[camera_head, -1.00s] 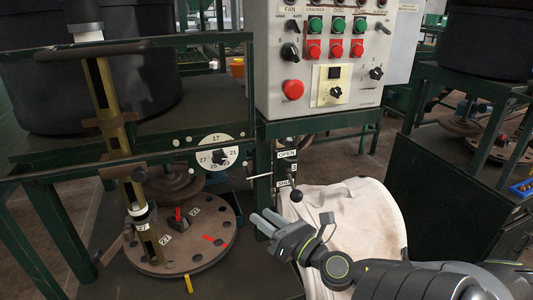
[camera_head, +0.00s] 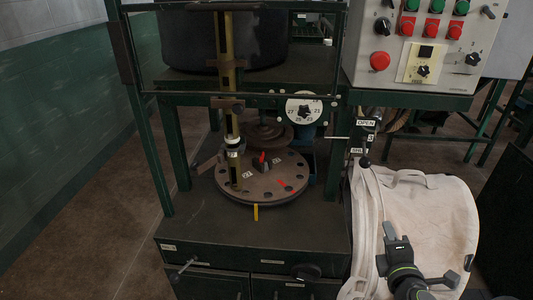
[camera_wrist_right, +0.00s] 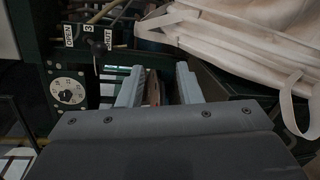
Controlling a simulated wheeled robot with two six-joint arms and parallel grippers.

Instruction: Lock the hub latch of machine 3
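The machine has a round, dark disc (camera_head: 243,191) with holes around its rim and small labels on top. A small red-tipped latch-like part (camera_head: 262,158) stands at the disc's hub, and a red mark lies on the disc to its right. Whether that part is locked is too small to tell. My right gripper (camera_head: 394,242) is at the lower right, in front of the white bag and well apart from the disc. In the right wrist view its two grey fingers (camera_wrist_right: 158,85) are apart with nothing held between them. My left gripper is not in view.
A lever with a black knob (camera_head: 366,162) hangs by OPEN and SHUT labels and a 3. The white bulk bag (camera_head: 428,215) hangs below. The control panel (camera_head: 415,75) is above, and a numbered dial (camera_head: 304,108) is near the disc. A green post stands at the left.

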